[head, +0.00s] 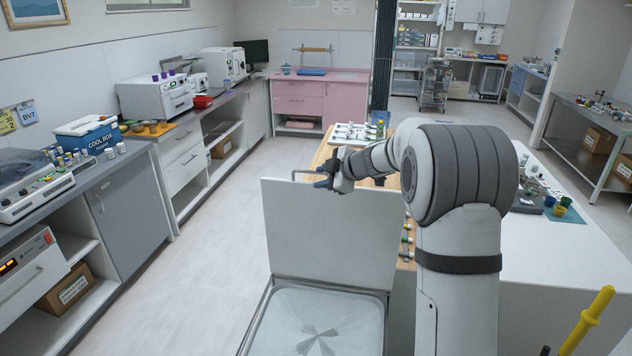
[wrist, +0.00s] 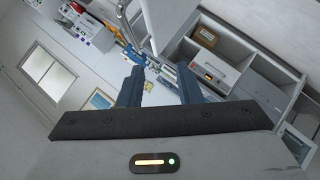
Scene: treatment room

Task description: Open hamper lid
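The hamper's white lid (head: 330,232) stands upright in the head view, hinged at the back of the open hamper (head: 388,310). The hamper's pale inside shows below it. A thin metal handle (head: 300,173) is at the lid's top left edge. My gripper (head: 322,178) is beside the handle at the lid's top edge. In the wrist view my gripper (wrist: 157,72) has its two dark fingers apart, with a clear gap between them. Part of the white lid (wrist: 165,20) shows just beyond the fingertips. I cannot tell whether a finger touches the handle.
A grey-topped counter (head: 110,172) with devices runs along the left. A white-topped table (head: 545,240) is at the right, beside my arm. A yellow post (head: 590,318) stands at the lower right. The floor (head: 215,235) left of the hamper is clear.

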